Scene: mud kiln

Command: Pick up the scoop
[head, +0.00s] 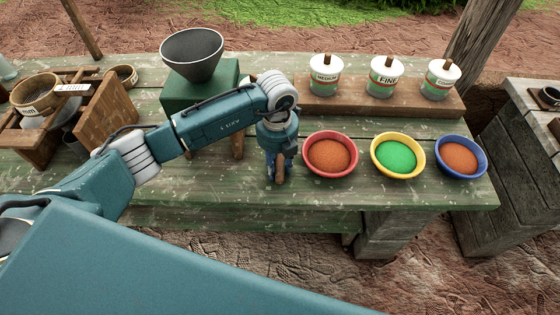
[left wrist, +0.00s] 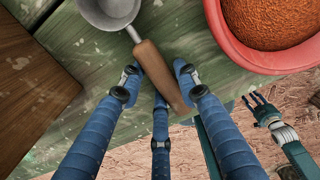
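The scoop shows best in the left wrist view, with a grey metal bowl (left wrist: 108,12) and a brown wooden handle (left wrist: 160,75). It lies on the green table near the front edge. My left gripper (left wrist: 157,80) is open, its blue fingers on either side of the handle with gaps visible. In the head view my left gripper (head: 280,178) points down at the table beside the red bowl, and mostly hides the scoop. My right gripper (left wrist: 265,112) shows in the left wrist view beyond the table edge, fingers spread and empty.
A red bowl (head: 330,154) of orange-brown powder stands close on the right. Yellow (head: 398,155) and blue (head: 461,157) bowls follow. Labelled jars stand on a wooden riser (head: 400,103) behind. A funnel (head: 192,54) on a green stand and a wooden rack (head: 105,112) are left.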

